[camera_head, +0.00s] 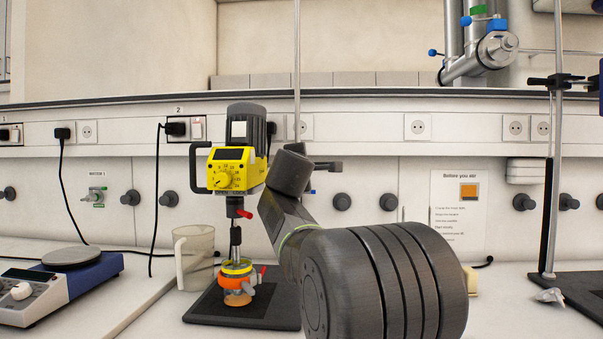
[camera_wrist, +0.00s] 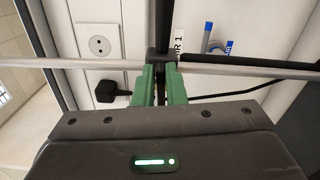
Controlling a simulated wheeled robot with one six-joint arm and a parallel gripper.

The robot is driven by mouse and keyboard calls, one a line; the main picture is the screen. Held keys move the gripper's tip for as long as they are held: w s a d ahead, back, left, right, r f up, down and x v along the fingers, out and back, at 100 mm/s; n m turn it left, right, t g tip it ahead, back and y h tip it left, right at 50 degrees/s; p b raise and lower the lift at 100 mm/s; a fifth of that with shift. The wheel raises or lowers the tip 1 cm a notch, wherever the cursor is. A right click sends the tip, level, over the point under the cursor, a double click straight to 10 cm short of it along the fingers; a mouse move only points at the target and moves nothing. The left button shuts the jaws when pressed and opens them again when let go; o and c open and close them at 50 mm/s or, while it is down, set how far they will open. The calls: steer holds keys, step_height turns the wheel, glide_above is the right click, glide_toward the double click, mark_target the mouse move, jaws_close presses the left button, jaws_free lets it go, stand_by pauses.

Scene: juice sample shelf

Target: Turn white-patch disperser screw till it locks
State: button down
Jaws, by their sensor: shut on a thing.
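The disperser (camera_head: 233,170) has a yellow housing with a dial and a grey motor on top. Its shaft runs down to an orange and yellow vessel fitting (camera_head: 238,275). In the wrist view, my gripper (camera_wrist: 160,68) has its green fingers shut on a dark screw piece, at a dark clamp block (camera_wrist: 159,53) on the thin stand rod (camera_wrist: 95,63). In the head view my arm reaches in just right of the disperser, and the fingertips are hidden.
A clear beaker (camera_head: 194,258) stands left of the vessel on the bench. Another stand with a rod (camera_head: 557,150) is at right. A black cable hangs left of the disperser. The wall with sockets (camera_head: 417,127) is close behind.

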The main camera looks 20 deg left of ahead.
steer(key=shift+a+f+m+b, duration=0.2)
steer(key=shift+f+m+b, duration=0.2)
steer(key=shift+m, duration=0.2)
steer(key=shift+r, duration=0.1)
steer(key=c, duration=1.8)
jaws_free()
steer(key=shift+c, duration=0.2)
steer(key=o, duration=0.4)
steer(key=shift+a, duration=0.25)
steer(key=b+v, duration=0.1)
steer(key=v, duration=1.3)
steer(key=shift+d, duration=0.2)
steer(key=shift+o, duration=0.3)
steer(key=shift+w, duration=0.1)
